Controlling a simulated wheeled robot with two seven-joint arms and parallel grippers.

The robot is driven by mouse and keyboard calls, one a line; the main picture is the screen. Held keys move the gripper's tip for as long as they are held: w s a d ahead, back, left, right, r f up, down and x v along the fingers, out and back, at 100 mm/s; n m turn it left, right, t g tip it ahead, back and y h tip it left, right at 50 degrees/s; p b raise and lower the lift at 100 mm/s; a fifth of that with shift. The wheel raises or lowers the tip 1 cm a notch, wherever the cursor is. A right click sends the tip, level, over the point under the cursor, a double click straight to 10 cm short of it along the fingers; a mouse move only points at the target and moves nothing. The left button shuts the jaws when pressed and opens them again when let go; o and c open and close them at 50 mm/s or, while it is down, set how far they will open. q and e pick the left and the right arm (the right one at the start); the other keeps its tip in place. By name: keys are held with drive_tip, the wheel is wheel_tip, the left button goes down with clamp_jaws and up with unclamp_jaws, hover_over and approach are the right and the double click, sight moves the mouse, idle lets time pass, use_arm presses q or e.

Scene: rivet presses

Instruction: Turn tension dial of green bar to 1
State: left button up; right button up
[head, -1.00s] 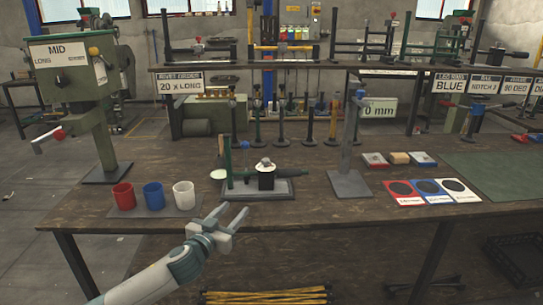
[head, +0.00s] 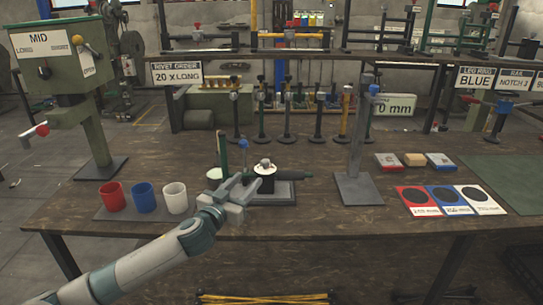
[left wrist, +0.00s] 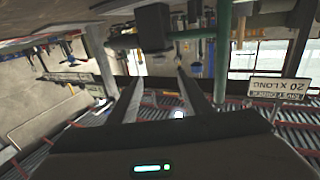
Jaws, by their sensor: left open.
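The bench device with the green upright bar (head: 222,155) stands on a grey base plate (head: 284,197) near the table's front edge. It has a blue knob (head: 244,145), a black block with a pale round dial (head: 265,168) on top, and a dark cylinder to the right. The dial's marks are too small to read. My left gripper (head: 250,180) is open at the device's front left, its fingers pointing at the black block and partly hiding the base. The left wrist view is upside down; the open fingers (left wrist: 160,80) show nothing between them, with a dark block (left wrist: 152,27) and green bar (left wrist: 222,42) beyond.
Red (head: 112,197), blue (head: 144,197) and white (head: 175,197) cups stand left of my arm. A grey post stand (head: 356,188) is right of the device. Further right lie colored cards (head: 450,199) and small boxes (head: 414,160). A green press (head: 75,80) stands at far left.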

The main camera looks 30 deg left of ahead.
sight(263, 164)
use_arm(q)
drive_tip(key=w, duration=0.3)
drive_tip(key=w+p, duration=0.1)
drive_tip(key=w, duration=0.3)
drive_tip(key=w+a, duration=0.1)
drive_tip(key=w, duration=0.2)
drive_tip(key=shift+w+a+p, duration=0.1)
drive_tip(key=shift+w+p, duration=0.1)
drive_tip(key=shift+p, duration=0.15)
drive_tip(key=w, duration=0.5)
drive_tip(key=shift+w+a+p, duration=0.25)
drive_tip(key=shift+a+p, duration=0.1)
drive_tip(key=shift+w, duration=0.75)
use_arm(e)
drive_tip(key=a, duration=0.1)
drive_tip(key=w+r+t, duration=0.1)
drive_tip(key=a, duration=0.1)
drive_tip(key=shift+w+a+r+t+y, duration=0.25)
drive_tip(key=shift+a+r+t+y, duration=0.05)
drive_tip(key=shift+a+r, duration=0.05)
use_arm(q)
drive_tip(key=shift+c, duration=0.2)
drive_tip(key=shift+f, duration=0.1)
drive_tip(key=c, duration=1)
use_arm(e)
drive_tip(key=shift+d, duration=0.1)
